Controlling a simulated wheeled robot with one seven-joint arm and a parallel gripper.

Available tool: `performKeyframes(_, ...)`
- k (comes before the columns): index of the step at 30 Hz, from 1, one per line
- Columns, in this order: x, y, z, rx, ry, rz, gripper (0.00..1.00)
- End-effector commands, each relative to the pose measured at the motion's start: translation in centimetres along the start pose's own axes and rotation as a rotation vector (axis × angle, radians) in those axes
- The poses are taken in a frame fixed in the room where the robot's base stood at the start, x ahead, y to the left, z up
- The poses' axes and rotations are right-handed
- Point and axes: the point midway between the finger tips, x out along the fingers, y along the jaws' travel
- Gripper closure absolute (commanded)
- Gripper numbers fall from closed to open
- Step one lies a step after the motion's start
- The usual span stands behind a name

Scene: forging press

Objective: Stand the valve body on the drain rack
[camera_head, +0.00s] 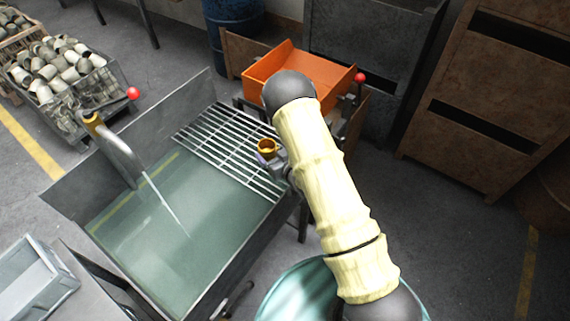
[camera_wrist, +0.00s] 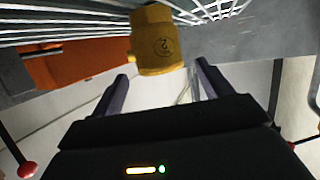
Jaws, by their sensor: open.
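The valve body (camera_head: 267,146) is a small brass-yellow piece with a round opening facing up in the head view. It appears to stand on the right part of the drain rack (camera_head: 205,143), a grid of pale metal bars over the tank. In the wrist view the valve body (camera_wrist: 155,45) shows a dark round mark on its side, with the rack bars (camera_wrist: 60,20) behind it. My gripper (camera_wrist: 163,70) is open, with a gap on each side of the valve body at the fingertips. In the head view my gripper (camera_head: 276,162) is partly hidden by my arm.
The water tank (camera_head: 110,215) has a tap (camera_head: 118,150) running into it. An orange bin (camera_head: 300,70) stands behind the rack, and red-knobbed levers (camera_head: 360,78) rise nearby. A wire basket of fittings (camera_head: 60,70) is at the far left. Floor is clear at right.

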Motion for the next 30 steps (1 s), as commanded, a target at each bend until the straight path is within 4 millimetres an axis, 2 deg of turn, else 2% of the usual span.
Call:
performKeyframes(9,-5.2,0.1,0.3,0.001,-0.001,0.002,0.22)
performKeyframes(15,-7.4,0.0,0.1,0.001,0.0,0.001,0.22)
performKeyframes(30,-7.8,0.0,0.0,0.0,0.0,0.0,0.22)
